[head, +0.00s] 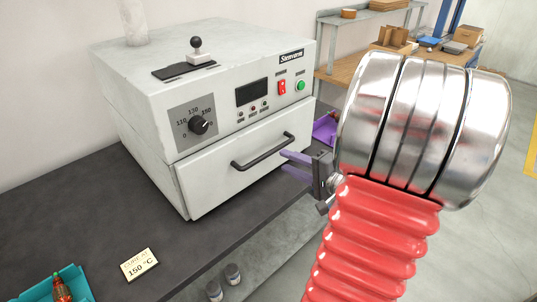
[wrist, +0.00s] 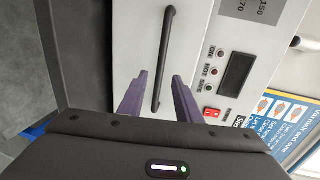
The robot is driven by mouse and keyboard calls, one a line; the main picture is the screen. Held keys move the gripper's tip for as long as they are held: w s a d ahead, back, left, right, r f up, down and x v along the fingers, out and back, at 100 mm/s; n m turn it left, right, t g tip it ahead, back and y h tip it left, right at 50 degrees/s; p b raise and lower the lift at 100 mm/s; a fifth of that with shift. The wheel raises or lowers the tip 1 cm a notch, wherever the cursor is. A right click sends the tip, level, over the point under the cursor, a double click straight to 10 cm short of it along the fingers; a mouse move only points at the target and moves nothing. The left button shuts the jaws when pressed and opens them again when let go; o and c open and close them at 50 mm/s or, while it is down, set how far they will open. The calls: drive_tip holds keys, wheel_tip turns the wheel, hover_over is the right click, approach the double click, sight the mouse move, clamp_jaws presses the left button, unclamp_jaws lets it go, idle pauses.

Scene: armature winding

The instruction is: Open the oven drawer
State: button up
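The white oven (head: 205,75) stands on a dark bench. Its drawer front (head: 212,182) looks flush with the body, so the drawer is shut. A black bar handle (head: 263,152) runs across the drawer front. My gripper (head: 285,160) is just in front of the drawer, near the right end of the handle, with purple fingers pointing at it. In the wrist view the handle (wrist: 163,62) lies between the two spread fingers (wrist: 158,95), its near end reaching between the tips. The gripper is open. Whether the fingertips touch the drawer front cannot be told.
The oven has a temperature dial (head: 198,125), a red switch (head: 282,87) and a green button (head: 301,85). A lever (head: 197,48) stands on top. A 150 °C card (head: 140,265) and a teal tray (head: 70,285) lie on the bench. A purple object (head: 325,127) sits behind my gripper.

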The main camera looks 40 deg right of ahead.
sight(269, 152)
drive_tip(key=x, duration=0.9)
drive_tip(key=shift+s, duration=0.1)
drive_tip(key=shift+c, duration=0.7)
clamp_jaws()
